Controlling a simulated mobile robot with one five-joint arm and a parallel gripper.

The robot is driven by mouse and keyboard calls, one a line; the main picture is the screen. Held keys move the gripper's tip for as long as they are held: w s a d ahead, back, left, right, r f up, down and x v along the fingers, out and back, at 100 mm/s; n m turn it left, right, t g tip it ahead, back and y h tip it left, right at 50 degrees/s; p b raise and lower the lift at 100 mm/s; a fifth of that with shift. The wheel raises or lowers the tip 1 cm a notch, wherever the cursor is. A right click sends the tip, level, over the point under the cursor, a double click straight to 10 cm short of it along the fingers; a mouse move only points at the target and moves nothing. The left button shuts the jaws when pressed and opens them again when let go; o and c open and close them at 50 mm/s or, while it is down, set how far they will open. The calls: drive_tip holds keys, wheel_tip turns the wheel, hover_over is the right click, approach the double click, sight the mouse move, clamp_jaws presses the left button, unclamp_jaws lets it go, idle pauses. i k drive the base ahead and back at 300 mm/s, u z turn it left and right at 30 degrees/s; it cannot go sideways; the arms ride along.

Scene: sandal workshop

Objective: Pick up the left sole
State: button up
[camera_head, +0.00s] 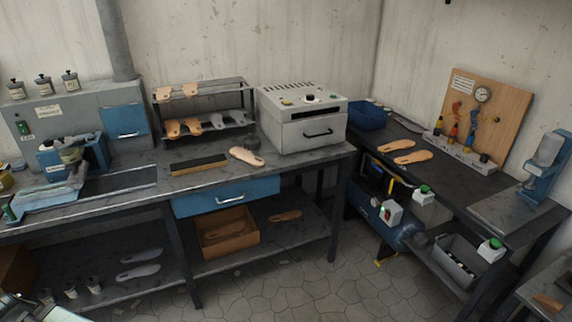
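Several soles are in view, and I cannot tell which one is the left sole of the task. Two tan soles lie side by side on the right bench: a farther-back sole (396,146) and a nearer sole (413,158). A paler tan sole (247,156) lies on the middle bench in front of the grey oven-like box. Another tan sole (285,216) lies on the shelf below. Two grey soles (141,256) (138,272) lie on the lower left shelf. A pale piece at the bottom left corner seems to be part of my arm; my gripper's fingers do not show.
The grey box (318,131) stands on the middle bench beside a rack (203,118) of shoe forms. A tool board (490,105) and blue press (546,170) stand on the right bench.

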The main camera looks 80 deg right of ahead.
sight(242, 154)
drive_tip(key=k, duration=0.45)
drive_tip(key=z, duration=1.15)
drive_tip(key=i, duration=1)
